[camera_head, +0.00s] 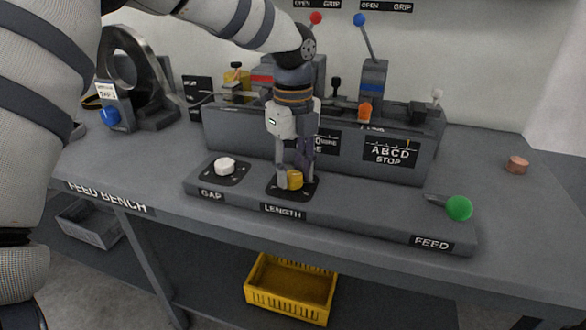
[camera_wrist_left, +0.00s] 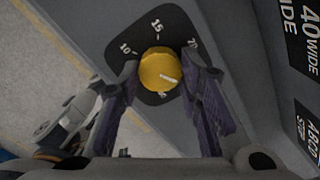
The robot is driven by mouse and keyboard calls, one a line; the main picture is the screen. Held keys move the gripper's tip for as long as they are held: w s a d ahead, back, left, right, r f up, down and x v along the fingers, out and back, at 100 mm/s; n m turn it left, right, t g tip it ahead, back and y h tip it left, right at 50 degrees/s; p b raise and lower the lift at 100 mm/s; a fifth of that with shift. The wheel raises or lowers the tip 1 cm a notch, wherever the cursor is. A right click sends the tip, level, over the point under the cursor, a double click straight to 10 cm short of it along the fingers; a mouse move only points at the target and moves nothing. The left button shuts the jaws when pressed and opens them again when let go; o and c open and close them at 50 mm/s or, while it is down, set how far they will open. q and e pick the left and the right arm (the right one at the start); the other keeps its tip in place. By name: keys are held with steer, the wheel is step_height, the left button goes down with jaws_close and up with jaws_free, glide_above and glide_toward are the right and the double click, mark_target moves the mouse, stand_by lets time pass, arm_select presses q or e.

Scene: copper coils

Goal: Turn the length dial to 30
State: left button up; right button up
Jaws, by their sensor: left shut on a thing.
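The length dial is a yellow knob (camera_head: 295,180) on a black plate above the LENGTH label (camera_head: 283,211). In the left wrist view the knob (camera_wrist_left: 160,69) has a white pointer mark aimed to the lower right. The plate (camera_wrist_left: 150,40) shows 10, 15 and a partly covered 20; a mark below the knob is hard to read. My left gripper (camera_head: 294,176) comes down from above onto the knob. In the left wrist view its fingers (camera_wrist_left: 160,76) sit on either side of the knob, shut on it. My right gripper is not in view.
A white GAP knob (camera_head: 225,166) is left of the dial, and a green FEED lever ball (camera_head: 459,208) is at the right. A grey machine block stands behind the dial. A copper piece (camera_head: 517,165) lies far right. A yellow crate (camera_head: 291,289) is below the bench.

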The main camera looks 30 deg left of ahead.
mark_target(293, 175)
arm_select(q)
steer(key=shift+s+f, duration=0.15)
steer(key=shift+f, duration=0.2)
steer(key=o, duration=1.2)
steer(key=shift+c, duration=0.2)
steer(key=shift+r, duration=0.15)
steer(key=shift+r, duration=0.1)
steer(key=shift+r, duration=0.35)
step_height(293, 175, up, 11)
